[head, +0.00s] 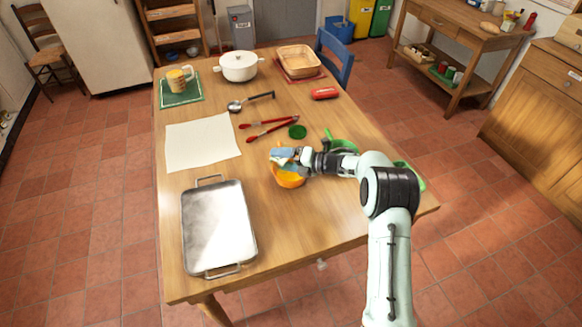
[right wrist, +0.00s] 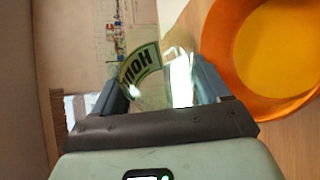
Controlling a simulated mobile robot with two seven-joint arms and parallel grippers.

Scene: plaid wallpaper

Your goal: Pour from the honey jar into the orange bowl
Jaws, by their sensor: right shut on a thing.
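The orange bowl (head: 289,182) stands on the table near its middle, partly hidden under my right gripper (head: 288,156). In the right wrist view the bowl (right wrist: 245,50) is at the upper right, with a yellow-orange inside; I cannot tell whether that is honey. My right gripper is shut on the clear honey jar (right wrist: 140,68), whose green-edged label reads "Hon". In the head view the jar (head: 279,161) shows only as a small pale shape by the fingers, above the bowl's far left rim. Its exact tilt and contents are unclear. My left gripper is not in view.
A metal tray (head: 218,230) lies left of the bowl, with a pale sheet (head: 202,141) behind it. Red tongs (head: 268,128) and a green disc (head: 298,131) lie beyond the bowl. Green items (head: 341,144) stand behind my right arm. A white pot (head: 239,67) is farther back.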

